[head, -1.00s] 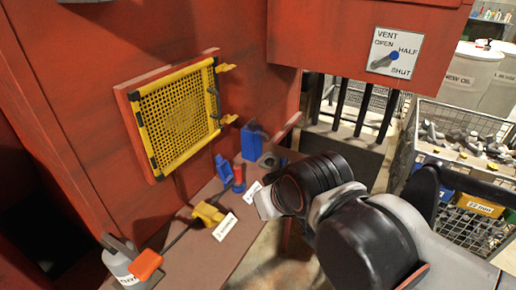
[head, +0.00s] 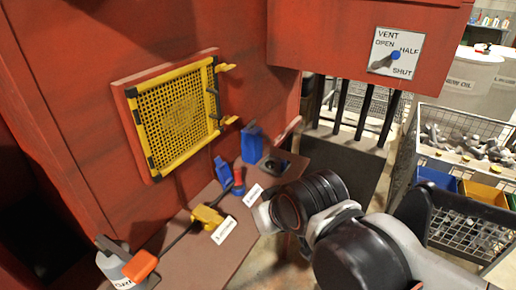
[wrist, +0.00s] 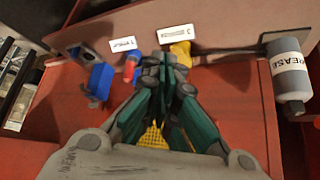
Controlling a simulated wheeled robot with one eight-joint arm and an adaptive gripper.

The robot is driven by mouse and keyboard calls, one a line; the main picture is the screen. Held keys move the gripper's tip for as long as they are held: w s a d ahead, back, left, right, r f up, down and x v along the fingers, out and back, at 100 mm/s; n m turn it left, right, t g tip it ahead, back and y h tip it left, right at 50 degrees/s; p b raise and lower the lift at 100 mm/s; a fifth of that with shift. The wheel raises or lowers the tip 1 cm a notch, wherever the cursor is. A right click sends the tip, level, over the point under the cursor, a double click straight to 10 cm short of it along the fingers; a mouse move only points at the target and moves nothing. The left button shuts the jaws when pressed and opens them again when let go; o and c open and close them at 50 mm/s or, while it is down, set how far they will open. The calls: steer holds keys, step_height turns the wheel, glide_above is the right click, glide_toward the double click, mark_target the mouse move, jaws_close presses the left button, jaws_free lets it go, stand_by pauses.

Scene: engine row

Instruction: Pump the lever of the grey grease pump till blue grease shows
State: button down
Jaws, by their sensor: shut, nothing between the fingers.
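The grey grease pump (head: 112,266) stands at the lower left of the head view, with an orange handle part (head: 141,265) beside its top. I cannot make out any blue grease.
A blue block (head: 252,143) and a blue and red part (head: 236,180) stand on the shelf (head: 190,262) near white labels. A yellow grille (head: 178,120) is on the red wall. A vent dial (head: 396,53) and wire baskets (head: 465,140) are at the right.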

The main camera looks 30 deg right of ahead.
glide_toward(141, 256)
steer(key=w+d+f, duration=0.3)
steer(key=d+f, duration=0.1)
steer(key=f, duration=0.1)
steer(key=a, duration=0.2)
steer(key=shift+a+r, duration=0.25)
steer(key=shift+a, duration=0.55)
steer(key=c, duration=2.3)
jaws_free()
steer(key=shift+o, duration=0.2)
steer(key=shift+o, duration=0.9)
steer(key=shift+a, duration=0.15)
steer(key=shift+c, duration=0.2)
